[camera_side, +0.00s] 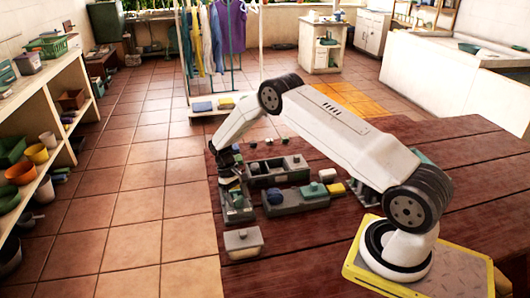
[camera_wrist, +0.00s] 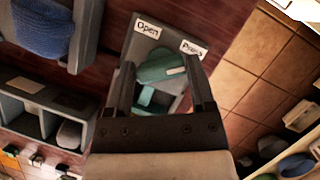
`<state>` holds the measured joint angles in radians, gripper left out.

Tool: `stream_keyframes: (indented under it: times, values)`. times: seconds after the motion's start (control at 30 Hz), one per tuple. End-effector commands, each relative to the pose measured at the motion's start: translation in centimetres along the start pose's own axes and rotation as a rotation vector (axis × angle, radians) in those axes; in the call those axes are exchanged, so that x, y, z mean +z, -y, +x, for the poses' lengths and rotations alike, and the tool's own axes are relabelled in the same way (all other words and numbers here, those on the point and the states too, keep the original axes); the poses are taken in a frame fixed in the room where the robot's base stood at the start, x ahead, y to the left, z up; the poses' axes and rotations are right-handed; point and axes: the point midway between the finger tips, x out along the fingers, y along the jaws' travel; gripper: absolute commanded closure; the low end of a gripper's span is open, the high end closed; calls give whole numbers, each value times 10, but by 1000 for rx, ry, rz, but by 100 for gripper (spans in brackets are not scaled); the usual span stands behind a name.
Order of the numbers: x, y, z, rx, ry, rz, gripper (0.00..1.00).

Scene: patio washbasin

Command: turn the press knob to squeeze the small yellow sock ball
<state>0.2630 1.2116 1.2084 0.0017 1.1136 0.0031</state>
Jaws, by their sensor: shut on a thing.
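The press (camera_side: 238,214) is a grey box at the left edge of the wooden table; in the wrist view its grey plate (camera_wrist: 168,27) carries the labels "Open" and "Press". A teal knob (camera_wrist: 155,68) with a white mark sits below the labels. The mark lies toward the right, on the "Press" side. My gripper (camera_wrist: 160,85) is shut on the knob, one finger at each side; in the side view my gripper (camera_side: 232,190) is low over the press. More teal parts show between the fingers. I cannot make out the small yellow sock ball inside the press.
A blue ball (camera_side: 275,196) sits in a grey tray (camera_side: 296,207) right of the press, with green and yellow pieces (camera_side: 335,188) at its right end. A grey divided box (camera_side: 278,170) stands behind. A lidded grey box (camera_side: 243,241) is in front.

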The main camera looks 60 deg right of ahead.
Motion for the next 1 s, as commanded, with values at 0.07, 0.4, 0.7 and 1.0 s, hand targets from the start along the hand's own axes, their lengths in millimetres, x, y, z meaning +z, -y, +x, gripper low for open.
stream_keyframes:
  times: [0.07, 0.4, 0.7, 1.0]
  values:
    - [0, 0, 1, -2, 2, 3, 89]
    - [1, 0, 1, -2, 3, 3, 89]
    - [0, 0, 1, -1, 2, 2, 0]
    - [0, 0, -2, 0, 0, 1, 0]
